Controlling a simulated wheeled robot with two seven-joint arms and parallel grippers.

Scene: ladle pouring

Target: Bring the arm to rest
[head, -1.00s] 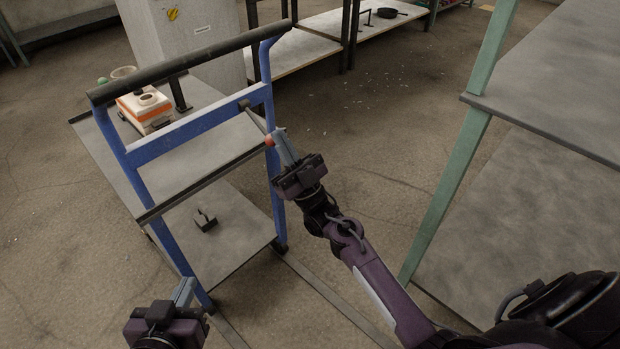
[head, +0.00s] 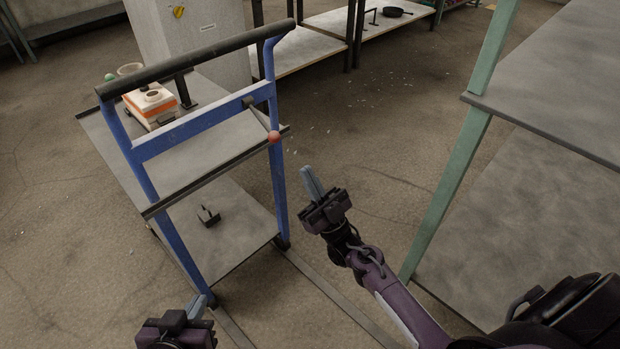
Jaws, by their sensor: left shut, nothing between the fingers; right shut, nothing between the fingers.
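My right gripper (head: 308,173) is shut and empty, held over the floor to the right of the blue cart frame (head: 278,180). A grey rod with a red ball end (head: 274,137) sits at the cart's right upright, up and left of my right fingertips, with a clear gap between them. My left gripper (head: 199,304) is shut and empty at the bottom edge, by the foot of the cart's near upright. Its lower part is cut off by the frame edge.
An orange and white box (head: 152,105) stands on the cart's upper shelf and a small dark bracket (head: 208,215) on the lower one. A green-posted shelf rack (head: 455,165) stands at the right. Bare floor (head: 370,130) lies between cart and rack.

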